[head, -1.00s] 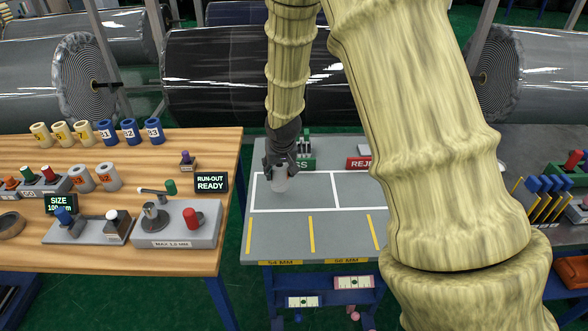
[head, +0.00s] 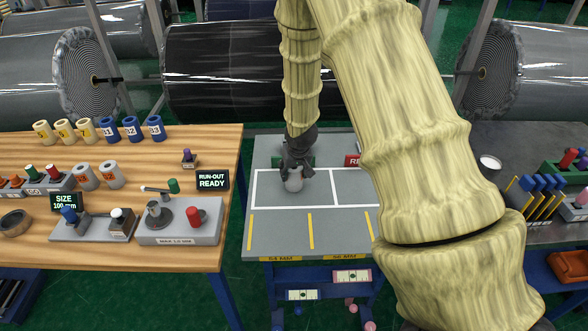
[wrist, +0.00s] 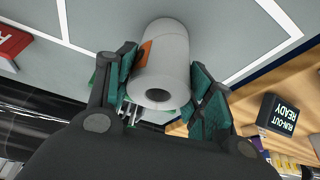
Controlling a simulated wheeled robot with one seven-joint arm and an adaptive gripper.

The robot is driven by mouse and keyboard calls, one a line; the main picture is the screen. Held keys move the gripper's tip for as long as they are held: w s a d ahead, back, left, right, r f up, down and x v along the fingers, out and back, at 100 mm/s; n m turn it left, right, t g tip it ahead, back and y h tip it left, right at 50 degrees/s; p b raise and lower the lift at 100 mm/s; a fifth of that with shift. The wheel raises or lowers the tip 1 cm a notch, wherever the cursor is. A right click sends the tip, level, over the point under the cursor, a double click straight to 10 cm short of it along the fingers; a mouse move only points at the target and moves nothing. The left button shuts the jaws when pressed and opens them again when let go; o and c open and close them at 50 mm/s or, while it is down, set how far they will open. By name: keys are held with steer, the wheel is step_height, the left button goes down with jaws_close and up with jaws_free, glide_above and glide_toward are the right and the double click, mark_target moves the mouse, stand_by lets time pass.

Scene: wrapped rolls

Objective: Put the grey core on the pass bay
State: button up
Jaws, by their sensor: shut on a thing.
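The grey core (head: 294,184) is a short pale grey tube. My gripper (head: 296,170) is shut on it, and in the head view it is over the left white-outlined bay of the grey table. In the wrist view the core (wrist: 165,55) lies between the two green-padded fingers (wrist: 160,92), with its dark hole facing the camera and an orange patch on its side. The pass bay (head: 318,198) is that left rectangle; its green sign is mostly hidden behind my gripper. I cannot tell whether the core touches the table.
A red reject sign (head: 353,160) stands behind the right-hand bay, partly hidden by my arm. The wooden table (head: 120,245) at left carries several cores, a RUN-OUT READY display (head: 212,181) and gauges. A dark bench (head: 490,140) with racks is at right.

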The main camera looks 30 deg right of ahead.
steer(key=o, duration=1.1)
steer(key=shift+f, duration=0.1)
steer(key=shift+b+v, duration=1.2)
steer(key=shift+v, duration=4.9)
